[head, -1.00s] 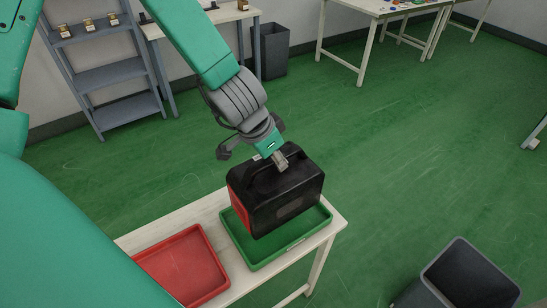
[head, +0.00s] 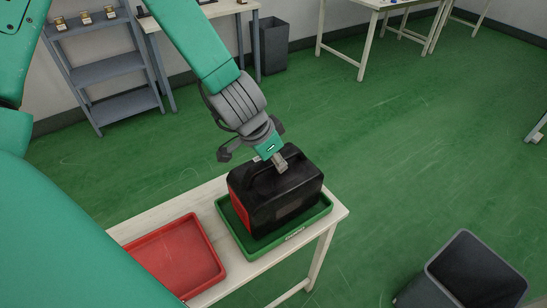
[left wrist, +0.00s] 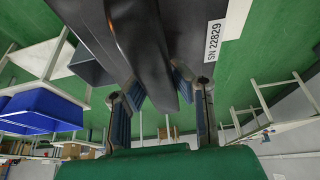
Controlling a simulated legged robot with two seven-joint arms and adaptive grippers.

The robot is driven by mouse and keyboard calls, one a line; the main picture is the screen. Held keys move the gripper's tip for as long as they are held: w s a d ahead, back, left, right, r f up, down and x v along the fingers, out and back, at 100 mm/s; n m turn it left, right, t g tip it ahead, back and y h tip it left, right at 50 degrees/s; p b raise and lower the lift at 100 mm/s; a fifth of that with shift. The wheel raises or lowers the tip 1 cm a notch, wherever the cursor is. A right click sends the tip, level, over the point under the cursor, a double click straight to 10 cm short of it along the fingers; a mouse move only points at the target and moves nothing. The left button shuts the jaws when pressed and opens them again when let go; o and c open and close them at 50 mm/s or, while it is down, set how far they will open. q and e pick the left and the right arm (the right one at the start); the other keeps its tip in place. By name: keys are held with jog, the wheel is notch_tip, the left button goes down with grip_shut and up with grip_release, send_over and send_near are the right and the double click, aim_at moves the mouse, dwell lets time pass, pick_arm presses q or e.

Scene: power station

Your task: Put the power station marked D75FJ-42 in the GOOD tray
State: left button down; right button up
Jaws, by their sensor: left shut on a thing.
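A black power station (head: 290,200) with a red end face sits upright within the walls of the green tray (head: 250,250); I cannot tell if its base fully touches the floor. The tray's front label is too small to read. My left gripper (head: 279,163) is shut on the station's top handle. In the left wrist view, the fingers (left wrist: 157,84) lie on both sides of the dark handle (left wrist: 138,45), and a white label (left wrist: 214,40) reads SN 22829. No D75FJ-42 marking shows. My right gripper is out of view.
An empty red tray (head: 178,258) lies left of the green tray on the pale table (head: 318,258). A dark bin (head: 470,272) stands on the floor at the lower right. A grey shelf (head: 106,70) and other tables stand at the back. Green floor is open between.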

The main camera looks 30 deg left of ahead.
pick_arm(q)
jog(key=shift+w+d+r, duration=0.1)
jog(key=shift+d+r, duration=0.1)
jog(key=shift+d, duration=0.1)
jog(key=shift+a+f, duration=0.35)
jog(key=shift+a, duration=0.35)
jog(key=shift+d+f, duration=0.1)
jog(key=shift+d, duration=0.5)
jog(key=c, duration=1.3)
grip_release()
jog(key=shift+a, duration=0.1)
jog(key=shift+c, duration=0.2)
jog(key=shift+s+a+f, duration=0.25)
jog(key=shift+a, duration=0.1)
jog(key=shift+r, duration=0.45)
jog(key=v, duration=1)
jog(key=shift+d, duration=0.1)
jog(key=shift+s+r, duration=0.25)
jog(key=shift+r, duration=0.3)
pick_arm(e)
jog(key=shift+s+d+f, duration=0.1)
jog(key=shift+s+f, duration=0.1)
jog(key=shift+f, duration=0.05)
pick_arm(q)
jog(key=shift+f, duration=0.1)
